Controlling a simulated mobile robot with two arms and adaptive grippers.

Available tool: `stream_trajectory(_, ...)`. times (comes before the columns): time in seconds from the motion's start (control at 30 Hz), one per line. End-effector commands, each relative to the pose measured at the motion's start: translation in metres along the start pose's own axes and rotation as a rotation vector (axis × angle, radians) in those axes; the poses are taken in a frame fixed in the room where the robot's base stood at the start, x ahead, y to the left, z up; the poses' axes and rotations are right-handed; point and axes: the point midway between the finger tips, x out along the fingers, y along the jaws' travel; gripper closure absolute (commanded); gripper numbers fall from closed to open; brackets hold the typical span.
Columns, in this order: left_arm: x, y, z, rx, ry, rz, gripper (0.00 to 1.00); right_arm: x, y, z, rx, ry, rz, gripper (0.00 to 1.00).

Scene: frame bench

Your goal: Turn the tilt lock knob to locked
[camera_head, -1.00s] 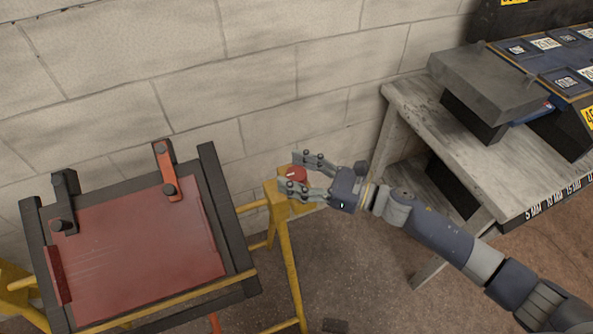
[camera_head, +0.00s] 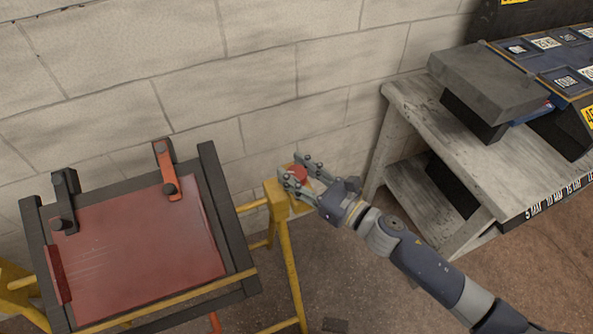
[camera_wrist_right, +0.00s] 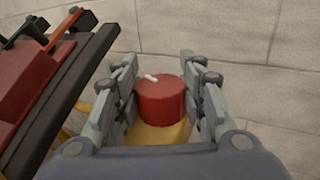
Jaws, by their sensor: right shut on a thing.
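The tilt lock knob is a red round knob (camera_head: 299,173) with a white pointer mark, on top of the yellow stand (camera_head: 277,197) at the right of the tilting frame. It also shows in the right wrist view (camera_wrist_right: 162,103), its white mark toward the upper left of its top. My right gripper (camera_head: 293,170) has its fingers on both sides of the knob and is shut on it. In the head view the fingers partly cover the knob. My left gripper is in neither view.
The dark frame (camera_head: 222,215) holds a red panel (camera_head: 140,255), with a black clamp (camera_head: 66,200) and an orange clamp (camera_head: 167,170) at its top edge. A grey workbench (camera_head: 415,105) stands at the right. A block wall is close behind.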

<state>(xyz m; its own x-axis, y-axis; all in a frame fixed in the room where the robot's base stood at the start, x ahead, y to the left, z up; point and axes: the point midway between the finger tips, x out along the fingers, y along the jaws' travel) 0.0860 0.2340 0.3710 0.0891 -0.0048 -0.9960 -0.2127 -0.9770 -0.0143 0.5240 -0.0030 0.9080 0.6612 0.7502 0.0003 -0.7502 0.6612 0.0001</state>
Motion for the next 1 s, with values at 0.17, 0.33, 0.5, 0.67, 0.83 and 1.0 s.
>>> stream_trajectory(0.17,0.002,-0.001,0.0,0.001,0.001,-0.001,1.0,0.0,0.003,-0.001,0.009,-0.002,-0.17,0.86)
stream_trajectory(0.33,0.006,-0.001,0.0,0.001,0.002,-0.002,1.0,0.001,0.002,-0.001,0.009,-0.002,-0.332,0.86)
stream_trajectory(0.5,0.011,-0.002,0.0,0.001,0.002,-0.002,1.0,0.001,0.002,-0.002,0.009,-0.002,-0.491,0.86)
stream_trajectory(0.67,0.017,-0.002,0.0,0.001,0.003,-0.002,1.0,0.001,0.001,-0.002,0.007,-0.001,-0.626,0.86)
stream_trajectory(0.83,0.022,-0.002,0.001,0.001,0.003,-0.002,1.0,0.001,0.001,-0.001,0.005,-0.001,-0.742,0.86)
stream_trajectory(1.0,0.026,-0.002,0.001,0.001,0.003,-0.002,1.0,0.001,0.001,-0.001,0.002,0.0,-0.823,0.86)
